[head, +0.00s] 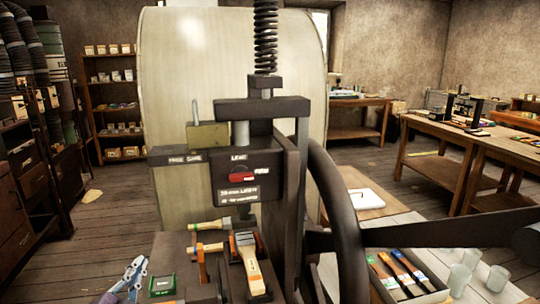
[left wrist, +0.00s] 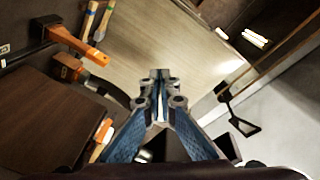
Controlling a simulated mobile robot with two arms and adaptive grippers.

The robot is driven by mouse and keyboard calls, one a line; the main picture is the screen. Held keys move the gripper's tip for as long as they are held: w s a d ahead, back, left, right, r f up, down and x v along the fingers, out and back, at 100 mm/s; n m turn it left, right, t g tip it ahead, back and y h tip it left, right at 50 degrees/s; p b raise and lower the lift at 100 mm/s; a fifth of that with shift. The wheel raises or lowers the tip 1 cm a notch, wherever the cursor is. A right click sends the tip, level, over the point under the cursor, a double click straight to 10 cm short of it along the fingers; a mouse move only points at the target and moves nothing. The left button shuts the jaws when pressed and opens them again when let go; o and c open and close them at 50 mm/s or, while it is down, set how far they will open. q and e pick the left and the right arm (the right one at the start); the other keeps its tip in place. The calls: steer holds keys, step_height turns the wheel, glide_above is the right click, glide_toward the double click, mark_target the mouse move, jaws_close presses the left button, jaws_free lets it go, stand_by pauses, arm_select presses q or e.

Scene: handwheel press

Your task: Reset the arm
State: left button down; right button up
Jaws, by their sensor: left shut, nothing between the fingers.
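My left gripper (head: 130,277) is low at the left in the head view, beside the press bench and apart from the tools on it. In the left wrist view its blue fingers (left wrist: 160,88) meet at the tips, shut and empty. The dark press (head: 262,110) stands in the middle, with a spring on top and a label plate with a red switch (head: 241,177). Its handwheel (head: 340,215) is on the right side, partly cut off by the bottom edge. My right gripper is not in view.
Brushes lie in a tray (head: 400,272) at the right, near glass jars (head: 460,278). A large pale cylinder (head: 180,70) stands behind. Open floor shows at the left.

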arm_select(q)
steer(key=s+d+f+n+g, duration=0.1)
steer(key=s+f+g, duration=0.1)
steer(key=s+f, duration=0.3)
steer(key=s+d+f+n+g, duration=0.2)
steer(key=s+f+g, duration=0.1)
steer(key=s+f, duration=0.2)
steer(key=s+d+f+n+g, duration=0.1)
steer(key=s+f+n+g, duration=0.1)
steer(key=s+f, duration=0.3)
steer(key=shift+s+d+f+g, duration=0.15)
steer(key=shift+f+g, duration=0.1)
steer(key=shift+f, duration=0.55)
steer(key=shift+w+d+f+g, duration=0.15)
steer(key=shift+f+g, duration=0.1)
steer(key=shift+f, duration=0.55)
steer(key=s+d+f+n+g+h, duration=0.1)
steer(key=s+d+f+g, duration=0.25)
steer(key=s, duration=0.55)
steer(key=s+d+f+n+g, duration=0.2)
steer(key=s+d+f+g, duration=0.15)
steer(key=s, duration=0.55)
step_height(320, 180, down, 26)
steer(key=s+a, duration=0.1)
steer(key=s, duration=0.1)
steer(key=s+a+f+g, duration=0.2)
steer(key=s+a+f, duration=0.1)
steer(key=s+f, duration=1.3)
steer(key=shift+s+m, duration=0.3)
steer(key=shift+s, duration=0.05)
